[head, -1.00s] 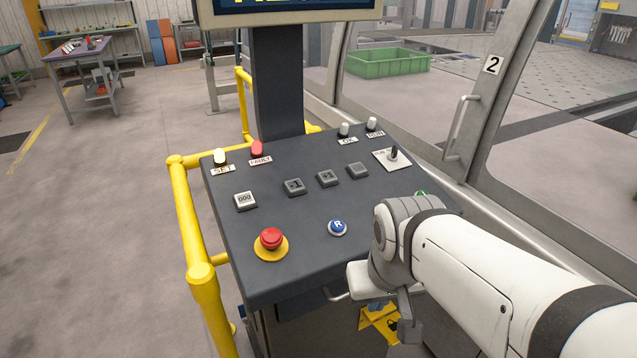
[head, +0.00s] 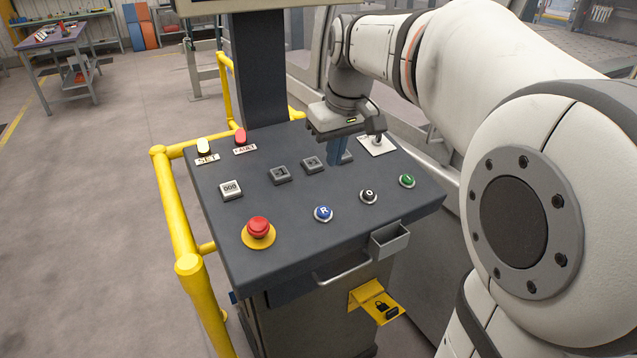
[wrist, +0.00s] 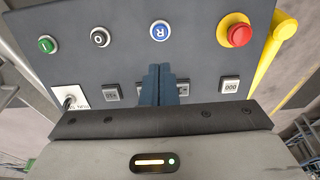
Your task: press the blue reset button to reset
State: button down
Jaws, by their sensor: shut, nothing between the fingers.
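The blue reset button marked R (head: 323,213) sits on the dark sloped console top (head: 275,222), left of a black button marked O. It also shows in the wrist view (wrist: 160,31), beyond my fingertips. My gripper (head: 335,163) points down over the back part of the console, behind and slightly right of the blue button and apart from it. In the wrist view its blue fingers (wrist: 158,72) are together with nothing between them. The gripper body hides part of the row of grey buttons in the head view.
A red emergency stop (head: 258,228) on a yellow base is left of the blue button. The black button (head: 368,196) and green button (head: 407,181) are to its right. A key switch (head: 377,142) stands near my gripper. A yellow rail (head: 172,210) runs along the left side.

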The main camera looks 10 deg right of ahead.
aim_at(324, 209)
jog(key=p+x, duration=0.1)
jog(key=x, duration=1.3)
jog(key=shift+r, duration=0.1)
jog(key=shift+f, duration=0.2)
